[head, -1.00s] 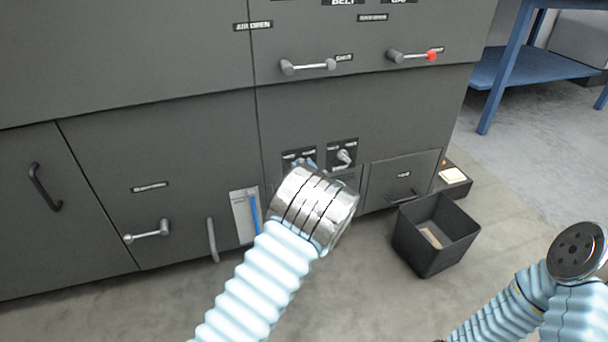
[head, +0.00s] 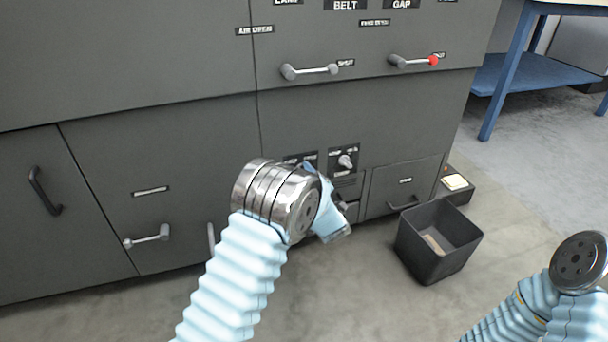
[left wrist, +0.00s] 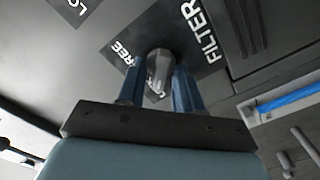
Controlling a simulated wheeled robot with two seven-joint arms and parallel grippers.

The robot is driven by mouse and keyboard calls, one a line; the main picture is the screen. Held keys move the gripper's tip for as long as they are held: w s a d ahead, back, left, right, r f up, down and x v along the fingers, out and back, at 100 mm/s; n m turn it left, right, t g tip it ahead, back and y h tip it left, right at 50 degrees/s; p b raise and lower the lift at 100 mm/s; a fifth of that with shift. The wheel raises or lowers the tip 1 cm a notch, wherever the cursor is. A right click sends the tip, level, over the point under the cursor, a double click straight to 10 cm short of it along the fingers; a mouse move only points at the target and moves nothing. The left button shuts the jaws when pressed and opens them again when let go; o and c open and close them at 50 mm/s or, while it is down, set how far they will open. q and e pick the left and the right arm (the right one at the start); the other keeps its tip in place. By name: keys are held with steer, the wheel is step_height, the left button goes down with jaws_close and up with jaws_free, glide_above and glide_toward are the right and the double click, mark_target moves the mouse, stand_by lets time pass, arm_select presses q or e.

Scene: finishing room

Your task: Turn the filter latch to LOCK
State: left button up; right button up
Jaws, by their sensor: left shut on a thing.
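The filter latch (left wrist: 160,66) is a small grey knob on a dark plate (left wrist: 209,48) marked FILTER and FREE in the left wrist view. My left gripper (left wrist: 160,82) has one blue finger on each side of the knob and is shut on it. The word at the knob's near end is partly covered by the fingers. In the head view the latch is hidden behind my left wrist, and only the top edge of its plate (head: 300,158) shows. My right arm shows at the lower right, but its gripper does not.
A similar latch (head: 345,161) sits on a plate just right of the filter plate. A black bin (head: 440,262) stands on the floor below to the right. Bar handles (head: 310,70) stick out from the cabinet above. Open floor lies in front.

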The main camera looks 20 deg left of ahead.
arm_select(q)
steer(key=shift+f, duration=0.1)
stand_by(0.5)
steer(key=o, duration=0.7)
steer(key=p+v, duration=0.1)
steer(key=v, duration=1.3)
steer(key=shift+p, duration=0.3)
steer(key=shift+w, duration=0.1)
